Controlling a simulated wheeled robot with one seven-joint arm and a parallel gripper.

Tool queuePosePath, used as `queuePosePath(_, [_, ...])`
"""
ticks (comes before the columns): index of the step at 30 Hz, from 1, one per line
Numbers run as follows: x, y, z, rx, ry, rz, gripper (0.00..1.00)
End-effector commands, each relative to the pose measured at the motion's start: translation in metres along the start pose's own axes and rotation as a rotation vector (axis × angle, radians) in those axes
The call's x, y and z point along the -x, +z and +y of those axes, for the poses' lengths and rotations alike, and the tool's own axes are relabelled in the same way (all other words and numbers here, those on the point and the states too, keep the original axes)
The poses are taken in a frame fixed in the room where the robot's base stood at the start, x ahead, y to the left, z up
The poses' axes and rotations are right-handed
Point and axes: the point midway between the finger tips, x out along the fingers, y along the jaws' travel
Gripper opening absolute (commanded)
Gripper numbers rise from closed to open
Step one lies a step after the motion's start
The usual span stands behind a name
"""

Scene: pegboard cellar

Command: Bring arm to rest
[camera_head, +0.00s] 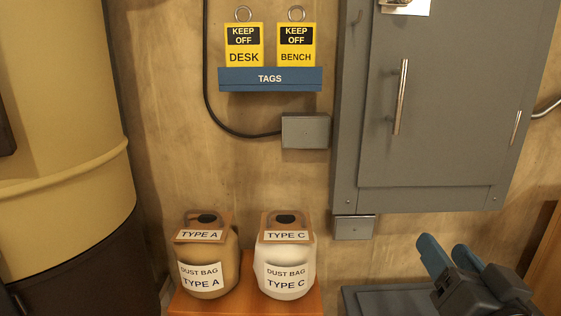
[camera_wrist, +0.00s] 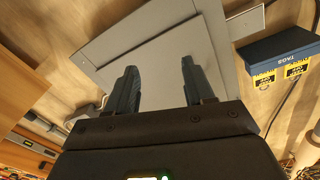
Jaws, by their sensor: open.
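My gripper (camera_head: 452,255) shows at the lower right of the head view, with its two blue-tipped fingers pointing up and to the left. In the wrist view my gripper (camera_wrist: 158,88) has its fingers well apart with nothing between them. It is open and empty. It is below the grey wall cabinet (camera_head: 440,150) in the head view, apart from it as far as I can see. The cabinet (camera_wrist: 215,45) lies beyond the fingers in the wrist view.
A dust bag type A (camera_head: 205,250) and a dust bag type C (camera_head: 285,252) stand on an orange-brown stand (camera_head: 246,296). A blue tags holder (camera_head: 300,84) with two yellow tags hangs on the wall. A large tan cylinder (camera_head: 65,110) stands at the left.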

Motion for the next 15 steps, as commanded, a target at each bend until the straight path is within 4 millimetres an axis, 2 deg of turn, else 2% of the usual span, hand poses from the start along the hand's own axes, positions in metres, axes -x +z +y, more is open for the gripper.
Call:
queuePosePath(1, [0.014,0.017,0.009,0.036,-0.002,-0.023,0.53])
queuePosePath(6, [0.061,0.057,0.030,0.139,-0.023,-0.071,0.53])
queuePosePath(11, [0.111,0.090,0.046,0.211,-0.041,-0.120,0.53])
queuePosePath(15, [0.159,0.112,0.056,0.257,-0.052,-0.162,0.53])
